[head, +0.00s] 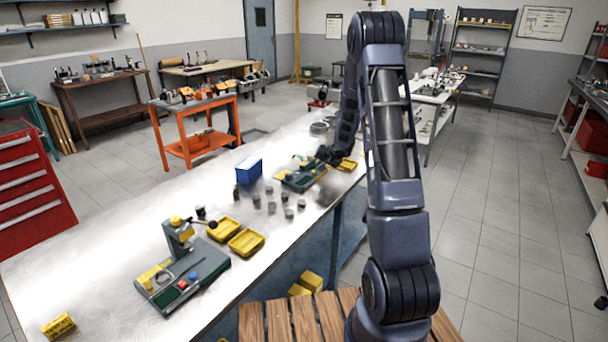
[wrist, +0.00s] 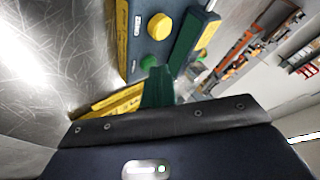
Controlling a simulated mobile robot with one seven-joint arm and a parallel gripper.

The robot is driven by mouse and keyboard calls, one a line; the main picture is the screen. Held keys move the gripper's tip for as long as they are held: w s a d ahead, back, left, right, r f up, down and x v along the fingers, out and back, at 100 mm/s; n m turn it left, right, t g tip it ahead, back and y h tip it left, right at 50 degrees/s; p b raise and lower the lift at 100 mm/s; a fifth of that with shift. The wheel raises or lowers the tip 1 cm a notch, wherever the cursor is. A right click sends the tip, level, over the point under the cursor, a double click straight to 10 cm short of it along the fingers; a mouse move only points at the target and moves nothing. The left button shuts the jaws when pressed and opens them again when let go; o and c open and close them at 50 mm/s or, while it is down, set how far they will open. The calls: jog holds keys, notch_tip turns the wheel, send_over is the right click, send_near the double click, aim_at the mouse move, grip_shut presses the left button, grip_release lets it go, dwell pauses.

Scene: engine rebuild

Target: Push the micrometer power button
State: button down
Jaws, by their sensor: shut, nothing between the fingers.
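In the wrist view, a dark blue-grey instrument panel, which I take for the micrometer (wrist: 140,45), carries a round yellow knob (wrist: 160,26) and a yellow strip (wrist: 122,30). A small green button (wrist: 148,62) shows lower on it. My gripper (wrist: 158,74) appears shut and empty, a dark green narrow tip right beside that button; I cannot tell whether they touch. In the head view my gripper (head: 324,155) is low over the far end of the bench, at a green-based device (head: 300,177). My own arm partly hides that spot.
On the steel bench (head: 120,225), a second green-based device (head: 183,280) stands nearer, beside yellow trays (head: 245,241). Several small grey cylinders (head: 271,206) and a blue box (head: 249,170) stand between the devices. Another yellow tray (head: 347,164) lies next to my gripper.

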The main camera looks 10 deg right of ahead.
jog(key=shift+r, duration=0.1)
dwell(0.3)
jog(key=shift+r, duration=0.25)
notch_tip(320, 180, up, 6)
dwell(0.9)
